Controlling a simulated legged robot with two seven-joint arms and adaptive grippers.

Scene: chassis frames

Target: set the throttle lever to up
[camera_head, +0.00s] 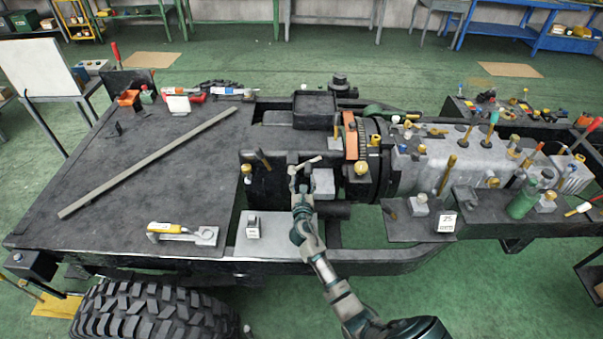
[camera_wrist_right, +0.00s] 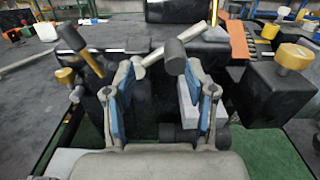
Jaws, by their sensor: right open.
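No lever carries a readable throttle label. A pale lever (camera_head: 306,163) lies close to my right gripper (camera_head: 302,176) on the dark block at the middle of the chassis. In the right wrist view, a pale bar (camera_wrist_right: 150,62) and a dark cylindrical knob (camera_wrist_right: 175,55) show beyond and between the fingertips of the right gripper (camera_wrist_right: 162,75). The fingers are apart with nothing held between them. Whether either touches the lever cannot be told. A brass-stemmed lever with a dark head (camera_wrist_right: 80,45) stands left of the gripper. My left gripper is out of view.
A yellow-capped post on a dark block (camera_wrist_right: 292,58) stands close on the right. The engine (camera_head: 440,160), crowded with upright levers and knobs, extends right. The flat black deck (camera_head: 120,200) at left holds a long bar (camera_head: 150,162) and a yellow-handled tool (camera_head: 168,228).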

